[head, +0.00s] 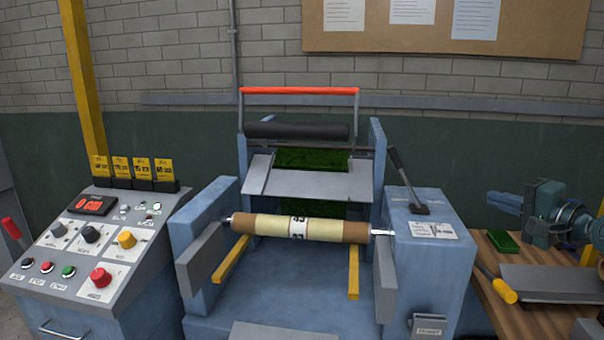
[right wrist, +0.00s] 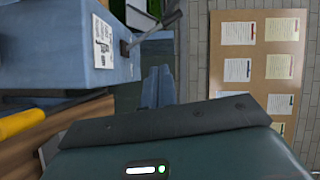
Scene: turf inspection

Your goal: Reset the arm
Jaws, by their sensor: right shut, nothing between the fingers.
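My right arm's teal wrist and gripper (head: 492,198) show at the right of the head view, above the wooden bench. The gripper points left toward the blue machine and stands apart from it. Its two blue-grey fingers are together with nothing between them; they also show in the right wrist view (right wrist: 158,76). My left gripper is in neither view.
The blue machine (head: 430,270) holds a roller (head: 298,228) across its front, with a dark lever (head: 408,180) on its right housing. The wooden bench (head: 510,245) carries a green turf piece (head: 503,242) and a yellow-handled tool (head: 505,291). A control panel (head: 95,240) stands left.

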